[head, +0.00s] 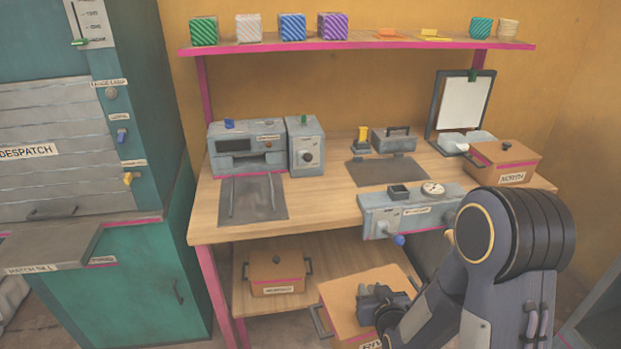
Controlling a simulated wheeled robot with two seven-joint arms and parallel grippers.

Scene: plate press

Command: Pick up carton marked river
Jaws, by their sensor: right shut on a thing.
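A brown carton (345,288) is at the bottom centre, in front of the lower shelf and overlapping its edge in the picture. Its label (371,344) is cut off by the frame and my arm; only the first letters show, and they look like "RIV". A dark handle (320,321) shows on its left side. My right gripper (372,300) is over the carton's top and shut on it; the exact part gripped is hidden. The carton's right side is behind my right arm. My left gripper is not in view.
Another lidded carton (278,274) stands on the lower shelf (330,250) to the left. A carton marked north (505,160) sits on the bench (320,205) at right. A gauge unit (410,210) with a blue knob juts from the bench front, above the gripper.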

